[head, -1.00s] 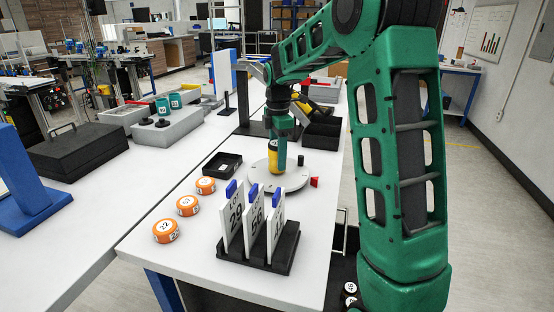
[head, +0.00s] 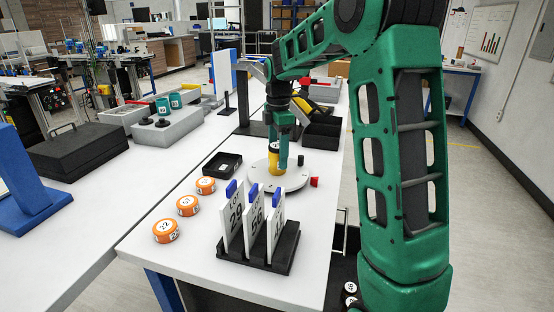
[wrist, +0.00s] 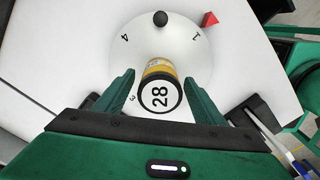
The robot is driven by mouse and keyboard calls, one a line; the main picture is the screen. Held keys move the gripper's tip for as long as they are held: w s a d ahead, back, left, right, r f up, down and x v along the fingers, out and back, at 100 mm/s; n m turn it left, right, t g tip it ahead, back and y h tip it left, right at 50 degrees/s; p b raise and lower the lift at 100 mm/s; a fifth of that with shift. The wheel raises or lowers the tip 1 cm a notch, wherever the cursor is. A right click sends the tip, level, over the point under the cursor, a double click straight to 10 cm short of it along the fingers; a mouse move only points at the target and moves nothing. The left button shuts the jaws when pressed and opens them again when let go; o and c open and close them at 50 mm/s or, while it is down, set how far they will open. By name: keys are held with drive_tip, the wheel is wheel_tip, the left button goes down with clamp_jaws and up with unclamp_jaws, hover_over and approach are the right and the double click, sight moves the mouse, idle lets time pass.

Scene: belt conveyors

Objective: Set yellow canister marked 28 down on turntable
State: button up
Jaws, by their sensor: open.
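The yellow canister (wrist: 159,90) has a white top marked 28 with a black ring. It stands on the white round turntable (wrist: 198,68), near the edge on my side. In the head view the canister (head: 274,157) shows beside my fingers, on the turntable (head: 293,181). My gripper (wrist: 158,100) is open, with one green finger on each side of the canister and a visible gap at both. In the head view my gripper (head: 279,150) is just above the turntable and partly hides the canister.
The turntable carries a black knob (wrist: 160,18) and has a red wedge (wrist: 210,19) at its edge. Several orange round pucks (head: 187,206), a black tray (head: 223,165) and a rack (head: 259,247) of numbered white plates stand close by. A black bin (head: 321,134) is behind.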

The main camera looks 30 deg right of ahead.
wheel_tip(320, 180, up, 10)
drive_tip(key=shift+f, duration=0.1)
drive_tip(key=shift+r, duration=0.25)
drive_tip(key=shift+s, duration=0.2)
drive_tip(key=s+f+m, duration=0.4)
drive_tip(key=s+m, duration=0.3)
drive_tip(key=s, duration=0.5)
drive_tip(key=s+d+f+m, duration=0.1)
drive_tip(key=s+f+m, duration=0.3)
drive_tip(key=s+m, duration=0.4)
drive_tip(key=s+f+m, duration=0.5)
drive_tip(key=s+m, duration=0.2)
drive_tip(key=s, duration=1)
drive_tip(key=shift+s+d+m, duration=0.2)
drive_tip(key=shift+d+m, duration=0.1)
drive_tip(key=shift+d, duration=0.05)
